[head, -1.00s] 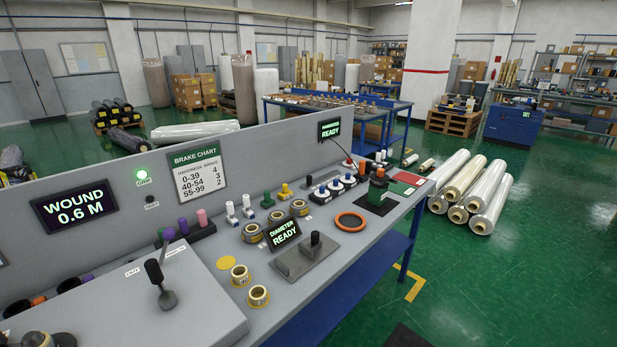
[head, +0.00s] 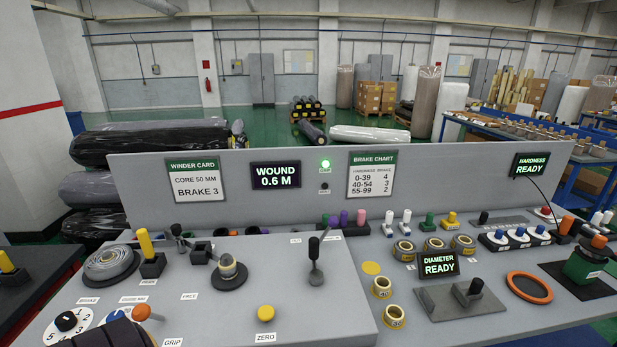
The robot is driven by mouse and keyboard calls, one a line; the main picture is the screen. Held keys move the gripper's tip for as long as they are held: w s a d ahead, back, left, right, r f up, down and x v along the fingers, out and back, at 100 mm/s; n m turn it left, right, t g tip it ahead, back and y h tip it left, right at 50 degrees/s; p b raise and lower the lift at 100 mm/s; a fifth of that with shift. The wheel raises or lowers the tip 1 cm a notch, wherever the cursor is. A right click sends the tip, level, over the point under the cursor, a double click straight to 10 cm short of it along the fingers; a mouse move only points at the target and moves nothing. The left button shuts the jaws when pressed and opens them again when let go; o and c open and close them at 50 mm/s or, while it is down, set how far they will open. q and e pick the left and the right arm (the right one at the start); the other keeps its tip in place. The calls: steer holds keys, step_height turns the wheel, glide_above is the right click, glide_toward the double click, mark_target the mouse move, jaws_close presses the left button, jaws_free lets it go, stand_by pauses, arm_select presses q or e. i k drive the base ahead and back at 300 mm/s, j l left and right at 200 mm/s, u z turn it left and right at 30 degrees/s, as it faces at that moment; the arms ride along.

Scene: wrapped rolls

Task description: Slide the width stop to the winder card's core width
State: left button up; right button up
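The winder card (head: 195,178) on the upright grey panel reads CORE 50 MM and BRAKE 3. I cannot tell for sure which part is the width stop. A yellow-handled black block (head: 151,262) stands upright on the sloped grey console (head: 210,310), beside a coiled grey strap (head: 110,262). To its right are a small black block (head: 202,253) and a round spindle (head: 228,270) with a pale top. Small labels lie in front of them, too small to read surely.
A brake dial (head: 68,321), an orange-knobbed lever (head: 142,312) and a yellow ZERO button (head: 265,313) are on the console. A black lever (head: 315,262) stands at its right. Tape rolls (head: 382,286), a DIAMETER READY display (head: 438,265) and an orange ring (head: 530,287) lie further right.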

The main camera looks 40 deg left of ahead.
mark_target(484, 216)
steer(key=i+l+u, duration=0.3)
steer(key=l+u, duration=0.2)
steer(key=l, duration=0.15)
steer(key=i+l+u, duration=0.15)
steer(key=l+u, duration=0.3)
steer(key=l, duration=0.3)
steer(key=l+u, duration=0.5)
steer(key=l, duration=0.3)
steer(key=l+u, duration=0.45)
steer(key=l, duration=0.35)
